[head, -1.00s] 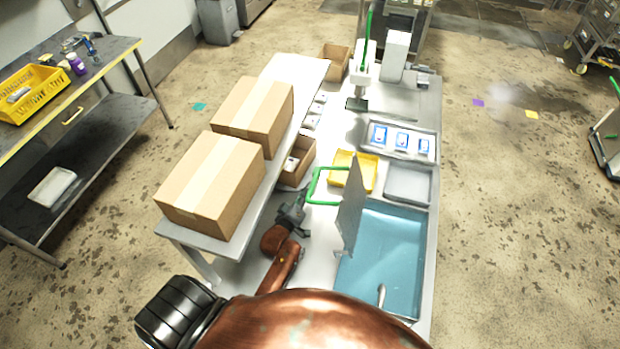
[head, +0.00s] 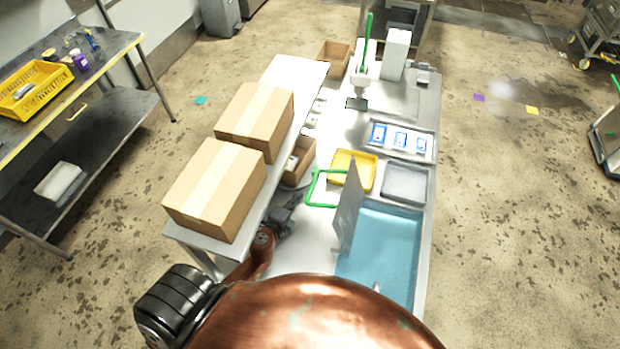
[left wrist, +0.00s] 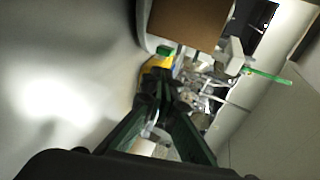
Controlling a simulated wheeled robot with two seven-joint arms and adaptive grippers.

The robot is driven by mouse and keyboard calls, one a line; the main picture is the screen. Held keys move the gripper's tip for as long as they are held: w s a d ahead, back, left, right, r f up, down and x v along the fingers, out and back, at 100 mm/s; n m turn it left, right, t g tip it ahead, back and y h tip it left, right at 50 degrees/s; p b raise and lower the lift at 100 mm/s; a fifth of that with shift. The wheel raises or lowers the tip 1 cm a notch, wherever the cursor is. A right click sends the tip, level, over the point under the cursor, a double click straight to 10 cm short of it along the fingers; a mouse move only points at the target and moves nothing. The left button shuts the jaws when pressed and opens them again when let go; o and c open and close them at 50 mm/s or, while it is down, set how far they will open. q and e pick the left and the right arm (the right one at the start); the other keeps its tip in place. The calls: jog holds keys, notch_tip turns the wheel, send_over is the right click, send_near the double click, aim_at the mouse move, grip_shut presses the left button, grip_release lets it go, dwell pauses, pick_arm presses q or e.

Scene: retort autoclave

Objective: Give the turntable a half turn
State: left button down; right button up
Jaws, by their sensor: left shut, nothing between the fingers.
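The turntable, a pale round disc (head: 302,183), shows only as a rim under a small open cardboard box (head: 300,160) beside the long white table. A white item sits in that box. My left gripper (head: 286,208) is just in front of the disc, low beside the table, apart from the box as far as I can tell. In the left wrist view the fingers (left wrist: 165,92) are shut and empty, with a brown box face (left wrist: 190,20) and a pale curved rim beyond them. Whether the fingers touch the disc is unclear. My right gripper is not in view.
Two large closed cartons (head: 215,190) stand on the white table (head: 295,75), left of the gripper. On the right are a green handle (head: 315,192), an upright grey panel (head: 348,215), a yellow tray (head: 353,170) and a blue basin (head: 385,245).

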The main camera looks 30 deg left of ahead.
pick_arm(q)
send_near(313, 174)
jog(key=x, duration=0.5)
jog(key=shift+d, duration=0.1)
jog(key=shift+w, duration=0.75)
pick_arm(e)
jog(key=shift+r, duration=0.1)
pick_arm(q)
jog(key=shift+w, duration=0.2)
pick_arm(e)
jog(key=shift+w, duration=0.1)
pick_arm(q)
jog(key=shift+w+d+n+y, duration=0.1)
jog(key=shift+w+n+y, duration=0.25)
jog(key=shift+n+y, duration=0.2)
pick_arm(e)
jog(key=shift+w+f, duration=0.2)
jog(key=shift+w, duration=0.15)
